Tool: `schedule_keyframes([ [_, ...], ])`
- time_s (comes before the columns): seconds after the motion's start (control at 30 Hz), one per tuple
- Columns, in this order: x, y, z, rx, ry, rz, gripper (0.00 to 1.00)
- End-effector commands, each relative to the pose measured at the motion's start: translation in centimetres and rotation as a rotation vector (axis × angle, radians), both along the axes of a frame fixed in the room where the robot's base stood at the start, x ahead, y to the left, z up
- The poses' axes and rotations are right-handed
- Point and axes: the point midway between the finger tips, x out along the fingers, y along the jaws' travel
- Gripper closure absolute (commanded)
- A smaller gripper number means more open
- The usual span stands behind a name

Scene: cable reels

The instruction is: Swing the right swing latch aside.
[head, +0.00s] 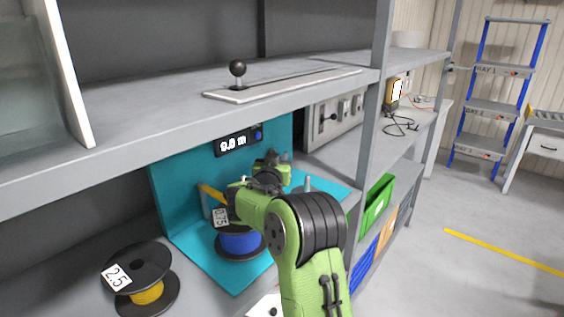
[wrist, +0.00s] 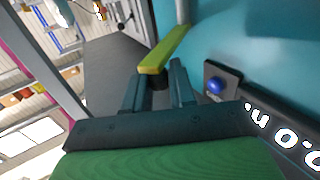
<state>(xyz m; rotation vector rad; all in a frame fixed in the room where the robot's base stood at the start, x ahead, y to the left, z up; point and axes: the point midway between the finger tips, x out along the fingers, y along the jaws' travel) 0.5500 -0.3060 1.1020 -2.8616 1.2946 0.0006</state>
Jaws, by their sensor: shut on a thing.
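In the wrist view, my gripper (wrist: 159,78) has its two dark fingers closed about a dark knob under the near end of a yellow latch bar (wrist: 166,49). The bar runs from there to a grey post (wrist: 183,10). In the head view, my gripper (head: 284,157) is in the teal bay, largely hidden by my own arm, and the held bar is hidden. A grey post (head: 308,184) stands to its right. Another yellow bar (head: 212,193) is at the left, near the blue cable reel (head: 238,243) labelled 0.75.
A length display (head: 236,142) with a blue button (wrist: 215,85) is on the teal back panel (head: 180,190), close to my gripper. A yellow cable reel (head: 147,291) stands at the left. The shelf (head: 150,125) overhangs the bay. A green crate (head: 376,203) is at the right.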

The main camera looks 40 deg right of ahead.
Motion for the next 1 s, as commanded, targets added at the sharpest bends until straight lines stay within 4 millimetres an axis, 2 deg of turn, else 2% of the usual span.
schedule_keyframes([
  [0.2, 0.0, 0.0, 0.4, -0.004, -0.008, 0.000, 1.00],
  [0.23, 0.0, 0.0, 0.4, -0.004, -0.008, 0.000, 0.74],
  [0.37, 0.0, -0.1, 0.3, -0.004, -0.006, 0.000, 0.56],
  [0.67, 0.0, -0.1, 0.5, -0.002, -0.003, -0.001, 0.56],
  [0.77, 0.0, -0.1, 2.2, -0.004, -0.005, -0.001, 0.56],
  [1.0, 0.0, 0.0, 8.2, -0.004, -0.008, 0.000, 0.56],
])
